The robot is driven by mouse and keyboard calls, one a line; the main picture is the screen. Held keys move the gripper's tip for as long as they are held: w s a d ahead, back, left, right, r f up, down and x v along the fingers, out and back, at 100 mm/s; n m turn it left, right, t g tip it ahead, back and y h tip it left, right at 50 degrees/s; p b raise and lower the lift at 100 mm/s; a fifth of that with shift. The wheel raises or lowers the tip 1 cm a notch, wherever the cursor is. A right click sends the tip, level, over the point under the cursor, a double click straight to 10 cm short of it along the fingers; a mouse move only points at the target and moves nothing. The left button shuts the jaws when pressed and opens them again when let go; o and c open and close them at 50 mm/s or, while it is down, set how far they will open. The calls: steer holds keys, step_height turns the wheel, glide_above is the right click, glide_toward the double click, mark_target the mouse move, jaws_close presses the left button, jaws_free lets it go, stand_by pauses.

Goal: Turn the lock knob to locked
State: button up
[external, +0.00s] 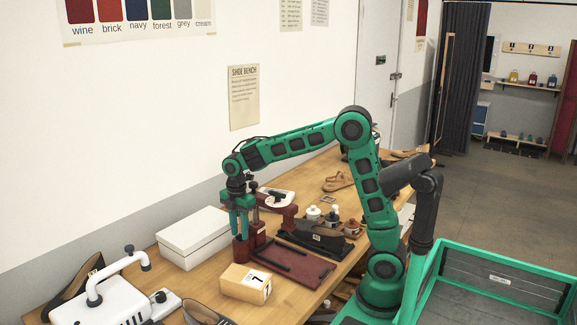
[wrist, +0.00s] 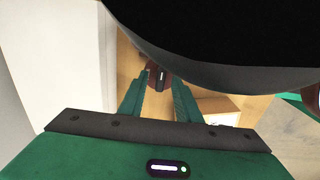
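My gripper (external: 240,230) points straight down over a dark red upright part (external: 241,252) of the bench device, between the white box and the red board. In the wrist view my two green fingers (wrist: 159,98) stand apart. A small dark knob with a pale line (wrist: 160,76) shows between their tips, on a dark red body. It appears to be the lock knob. The fingers do not look closed on it, and I cannot tell whether the tips are above it or around it. In the external view the knob is hidden by my gripper.
A white box (external: 193,236) stands close left of my gripper. A cardboard box (external: 246,283) and a dark red board (external: 297,262) lie in front. Bottles (external: 313,213) and shoes crowd the bench to the right.

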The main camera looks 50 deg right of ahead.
mark_target(239, 235)
jaws_close()
steer(key=shift+n, duration=0.7)
steer(key=shift+w, duration=0.1)
jaws_free()
step_height(239, 235, up, 11)
steer(key=shift+f, duration=0.15)
stand_by(0.4)
